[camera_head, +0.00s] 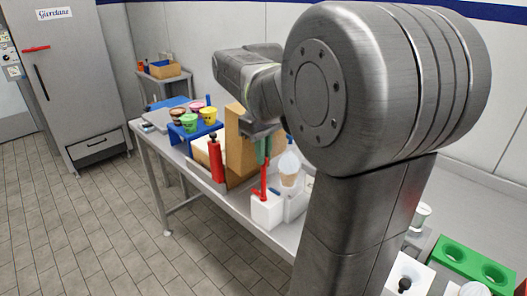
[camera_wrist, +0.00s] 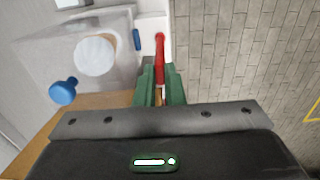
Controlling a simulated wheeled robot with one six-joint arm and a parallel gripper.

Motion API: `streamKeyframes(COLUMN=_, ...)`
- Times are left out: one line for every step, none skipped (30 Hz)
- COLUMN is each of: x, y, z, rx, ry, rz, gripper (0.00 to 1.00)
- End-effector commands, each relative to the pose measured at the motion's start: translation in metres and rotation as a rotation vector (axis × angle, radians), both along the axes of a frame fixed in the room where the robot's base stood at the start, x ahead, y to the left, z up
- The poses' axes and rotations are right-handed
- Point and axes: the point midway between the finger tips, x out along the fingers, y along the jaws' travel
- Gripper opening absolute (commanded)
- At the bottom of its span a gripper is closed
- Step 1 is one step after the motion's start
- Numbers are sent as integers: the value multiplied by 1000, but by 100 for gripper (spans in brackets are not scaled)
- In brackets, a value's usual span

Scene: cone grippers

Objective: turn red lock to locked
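The red lock is a red lever (camera_head: 264,182) standing upright on a white block (camera_head: 267,210) at the front edge of the table. In the wrist view the lever (camera_wrist: 160,58) runs up from between the green fingertips. My gripper (camera_head: 263,152) points down over the lever's top. Its green fingers (camera_wrist: 160,78) lie close on both sides of the lever's end, with no clear gap. The lever's foot and any lock marking cannot be made out.
A red bottle (camera_head: 216,160) and a brown box (camera_head: 240,145) stand to the left. Colored tubs (camera_head: 190,122) sit farther back. The floor in front is clear.

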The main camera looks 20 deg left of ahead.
Motion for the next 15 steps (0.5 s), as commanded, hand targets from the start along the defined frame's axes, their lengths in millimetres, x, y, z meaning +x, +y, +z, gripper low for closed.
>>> streamKeyframes(x=0, y=0, z=0, rx=0, ry=0, rz=0, gripper=0)
streamKeyframes(x=0, y=0, z=0, rx=0, ry=0, rz=0, gripper=0)
streamKeyframes(x=0, y=0, z=0, rx=0, ry=0, rz=0, gripper=0)
streamKeyframes(x=0, y=0, z=0, rx=0, ry=0, rz=0, gripper=0)
streamKeyframes(x=0, y=0, z=0, rx=0, ry=0, rz=-1, gripper=0)
streamKeyframes(x=0, y=0, z=0, rx=0, ry=0, rz=-3, gripper=0)
streamKeyframes(x=0, y=0, z=0, rx=0, ry=0, rz=-5, gripper=0)
streamKeyframes(x=0, y=0, z=1, rx=0, ry=0, rz=-8, gripper=0)
streamKeyframes(x=0, y=0, z=1, rx=0, ry=0, rz=-14, gripper=0)
streamKeyframes(x=0, y=0, z=1, rx=0, ry=0, rz=-20, gripper=0)
streamKeyframes(x=0, y=0, z=1, rx=0, ry=0, rz=-28, gripper=0)
streamKeyframes(x=0, y=0, z=1, rx=-1, ry=0, rz=-42, gripper=0)
streamKeyframes(x=0, y=0, z=2, rx=-1, ry=1, rz=-53, gripper=0)
streamKeyframes(x=0, y=0, z=2, rx=-1, ry=1, rz=-67, gripper=0)
streamKeyframes(x=0, y=0, z=2, rx=-1, ry=2, rz=-88, gripper=0)
